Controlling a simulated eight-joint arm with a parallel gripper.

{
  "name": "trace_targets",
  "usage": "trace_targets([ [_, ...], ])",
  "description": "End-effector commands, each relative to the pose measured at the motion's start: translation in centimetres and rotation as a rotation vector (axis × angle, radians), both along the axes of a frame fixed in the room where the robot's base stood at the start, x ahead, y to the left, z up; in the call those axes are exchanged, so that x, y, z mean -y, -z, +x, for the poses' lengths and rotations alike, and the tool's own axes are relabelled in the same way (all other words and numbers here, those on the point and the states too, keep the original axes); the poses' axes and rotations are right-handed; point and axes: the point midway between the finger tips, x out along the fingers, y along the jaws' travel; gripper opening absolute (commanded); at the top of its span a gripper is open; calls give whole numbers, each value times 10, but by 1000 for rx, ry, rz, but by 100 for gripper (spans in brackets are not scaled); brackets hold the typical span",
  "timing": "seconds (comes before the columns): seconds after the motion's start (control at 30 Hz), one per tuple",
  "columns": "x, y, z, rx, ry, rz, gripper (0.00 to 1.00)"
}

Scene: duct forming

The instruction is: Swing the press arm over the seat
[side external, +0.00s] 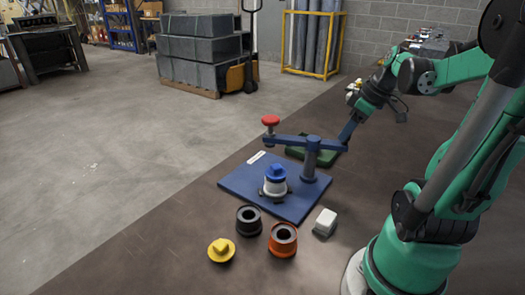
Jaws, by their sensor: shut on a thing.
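The blue press stands on a blue base plate (240,182) on the brown table. Its post (311,160) rises near the plate's right side. The press arm (290,139) reaches left from the post top, with a red knob (270,120) at its left end. The seat (275,188) is on the plate, with a white ring and a blue square-topped piece (276,172) on it. My gripper (350,128) is shut on the press arm's right end, fingertips hard to make out.
The table left of the plate is clear.

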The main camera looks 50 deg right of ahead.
Motion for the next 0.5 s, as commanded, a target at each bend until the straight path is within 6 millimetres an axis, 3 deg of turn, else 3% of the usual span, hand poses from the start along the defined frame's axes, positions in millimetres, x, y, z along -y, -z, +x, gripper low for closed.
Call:
trace_targets([
  [0.5,29,0,20,0,-477,-1,0],
])
